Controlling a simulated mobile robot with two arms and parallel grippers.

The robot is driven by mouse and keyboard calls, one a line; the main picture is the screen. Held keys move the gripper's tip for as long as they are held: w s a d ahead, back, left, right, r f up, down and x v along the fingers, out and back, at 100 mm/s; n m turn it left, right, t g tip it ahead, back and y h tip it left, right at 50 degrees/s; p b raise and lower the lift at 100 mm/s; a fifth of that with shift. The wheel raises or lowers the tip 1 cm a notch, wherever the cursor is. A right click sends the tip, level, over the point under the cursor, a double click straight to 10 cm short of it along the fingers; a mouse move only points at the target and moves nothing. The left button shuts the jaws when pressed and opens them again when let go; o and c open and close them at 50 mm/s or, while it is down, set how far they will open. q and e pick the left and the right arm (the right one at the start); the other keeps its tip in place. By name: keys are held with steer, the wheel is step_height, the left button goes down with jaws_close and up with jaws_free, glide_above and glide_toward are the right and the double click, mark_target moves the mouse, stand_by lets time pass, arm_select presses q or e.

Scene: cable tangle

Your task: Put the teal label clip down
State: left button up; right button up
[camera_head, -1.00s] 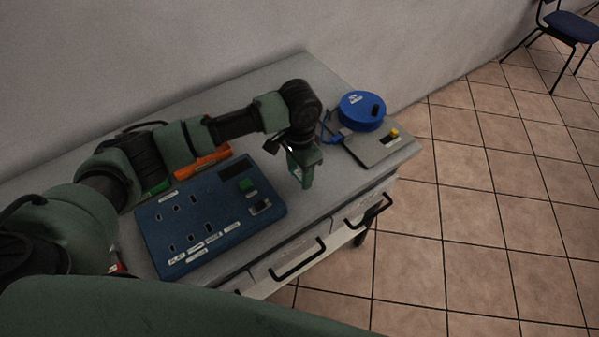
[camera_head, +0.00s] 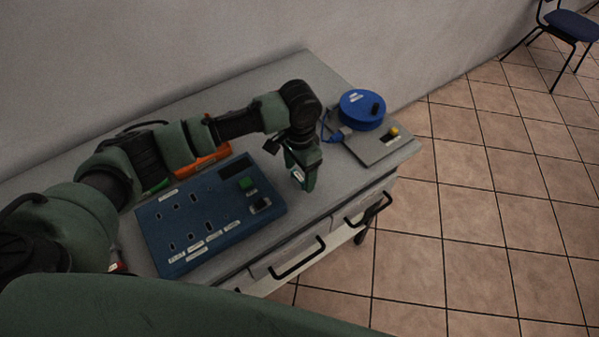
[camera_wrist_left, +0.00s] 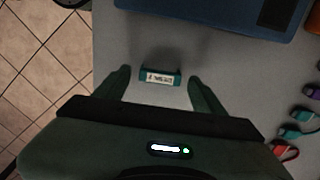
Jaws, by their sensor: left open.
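The teal label clip (camera_wrist_left: 160,76) shows in the left wrist view, a small teal piece with a white printed label. It appears to lie on the grey tabletop (camera_wrist_left: 140,40), between the two spread fingers of my left gripper (camera_wrist_left: 161,84). There is a gap on each side of it, so neither finger touches it. In the head view my left gripper (camera_head: 303,180) points down over the table, right of the blue socket board. The clip is mostly hidden there by the fingers. My right gripper is not in view.
The blue socket board (camera_head: 218,236) lies left of the gripper. A blue cable reel (camera_head: 360,108) and a grey plate (camera_head: 378,150) are at the table's right end. An orange item (camera_head: 203,163) lies behind the board. Several coloured plugs (camera_wrist_left: 297,132) show at the wrist view's right.

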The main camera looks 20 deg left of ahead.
mark_target(300, 176)
arm_select(q)
step_height(300, 176, up, 12)
steer(key=b, duration=0.1)
steer(key=shift+f, duration=0.2)
